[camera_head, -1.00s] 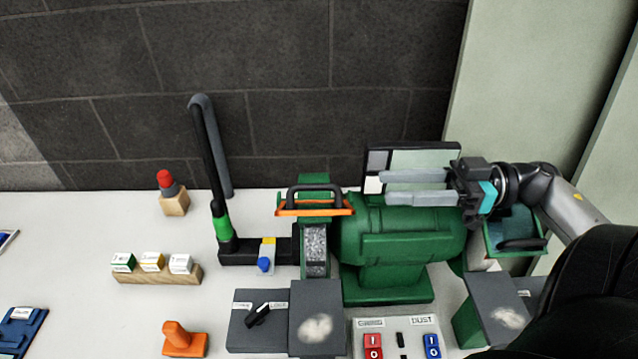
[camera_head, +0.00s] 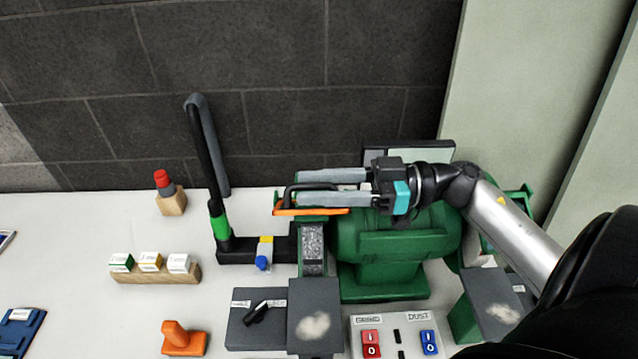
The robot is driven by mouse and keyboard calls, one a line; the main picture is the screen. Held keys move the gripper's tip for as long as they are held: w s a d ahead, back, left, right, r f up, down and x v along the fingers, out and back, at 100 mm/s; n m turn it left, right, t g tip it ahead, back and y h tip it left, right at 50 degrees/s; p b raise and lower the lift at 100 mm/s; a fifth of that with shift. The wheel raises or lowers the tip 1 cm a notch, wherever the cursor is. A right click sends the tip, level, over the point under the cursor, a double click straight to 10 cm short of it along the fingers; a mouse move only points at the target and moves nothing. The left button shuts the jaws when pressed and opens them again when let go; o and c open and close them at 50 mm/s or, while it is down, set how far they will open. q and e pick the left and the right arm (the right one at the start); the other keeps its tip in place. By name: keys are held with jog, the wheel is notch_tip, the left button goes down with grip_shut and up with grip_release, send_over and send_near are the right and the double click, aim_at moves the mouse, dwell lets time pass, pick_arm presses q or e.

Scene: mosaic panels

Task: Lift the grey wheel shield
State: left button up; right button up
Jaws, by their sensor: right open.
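The grey wheel (camera_head: 313,255) is the rough speckled wheel at the left end of the green grinder (camera_head: 395,240). Its shield (camera_head: 310,212) is an orange-edged plate above the wheel, with a dark grey handle (camera_head: 289,195) on top. My right gripper (camera_head: 300,187) is open and comes in from the right. Its two long grey fingers reach over the shield, one on the far side and one on the near side of the handle in the picture. Much of the handle is hidden by the fingers; I cannot tell whether they touch it. My left gripper is not in view.
A black hose with a green collar (camera_head: 219,228) rises left of the wheel. Dark grey rests (camera_head: 315,310) stand in front of it. A switch panel (camera_head: 395,335) lies at the front. A wooden block with several labelled cubes (camera_head: 150,273) and an orange stamp-like piece (camera_head: 183,338) stand left.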

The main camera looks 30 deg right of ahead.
jog(key=c, duration=0.7)
jog(key=m+p, duration=0.1)
jog(key=p, duration=0.1)
jog(key=w+r+m+p, duration=0.1)
jog(key=p, duration=0.2)
jog(key=shift+w+d+r, duration=0.1)
jog(key=shift+w+d, duration=0.05)
jog(key=shift+d, duration=0.25)
jog(key=shift+w+d+m+p, duration=0.3)
jog(key=shift+m+p, duration=0.3)
jog(key=shift+p, duration=0.4)
jog(key=shift+f, duration=0.2)
jog(key=o, duration=0.7)
jog(key=shift+w, duration=0.1)
jog(key=shift+r, duration=0.1)
